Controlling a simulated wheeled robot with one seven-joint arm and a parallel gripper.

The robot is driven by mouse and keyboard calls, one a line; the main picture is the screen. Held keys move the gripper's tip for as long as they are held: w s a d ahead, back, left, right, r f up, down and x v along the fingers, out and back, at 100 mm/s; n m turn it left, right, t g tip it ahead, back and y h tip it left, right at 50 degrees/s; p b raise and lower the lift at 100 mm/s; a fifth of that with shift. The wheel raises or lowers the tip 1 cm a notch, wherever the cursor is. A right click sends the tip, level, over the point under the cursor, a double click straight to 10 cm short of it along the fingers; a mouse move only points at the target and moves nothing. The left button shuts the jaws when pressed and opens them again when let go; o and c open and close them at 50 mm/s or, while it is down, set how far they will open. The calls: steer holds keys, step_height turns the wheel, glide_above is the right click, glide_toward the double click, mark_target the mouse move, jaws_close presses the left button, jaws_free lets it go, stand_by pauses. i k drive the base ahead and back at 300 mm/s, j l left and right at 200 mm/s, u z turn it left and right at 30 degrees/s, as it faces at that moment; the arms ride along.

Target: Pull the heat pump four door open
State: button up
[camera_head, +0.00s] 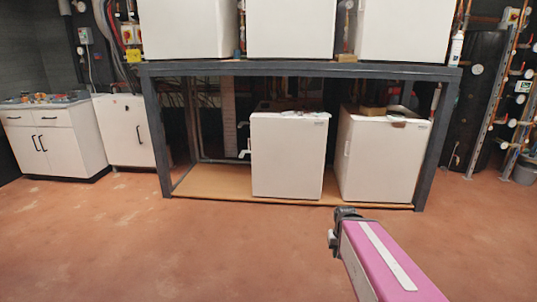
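White box-shaped heat pumps stand on a dark metal frame. On the lower level are a middle unit (288,158) and a right unit (385,160), both with plain fronts that look shut. Three more, upper left (188,25), upper middle (290,25) and upper right (405,28), stand on the top shelf, cut off by the picture's edge. I see no number that tells which is number four. My pink arm reaches in from the lower right. Its dark end, my gripper (343,222), is in front of the lower units, apparently apart from them; its fingers cannot be made out.
The frame's dark top beam (300,69) and legs border the lower units. The lower left bay (205,180) is empty. White cabinets (55,140) stand at left, pipes and a dark tank (475,105) at right. The reddish floor (200,250) in front is clear.

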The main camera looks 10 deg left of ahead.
mark_target(288, 156)
steer(key=i+u, duration=0.15)
steer(key=i, duration=3)
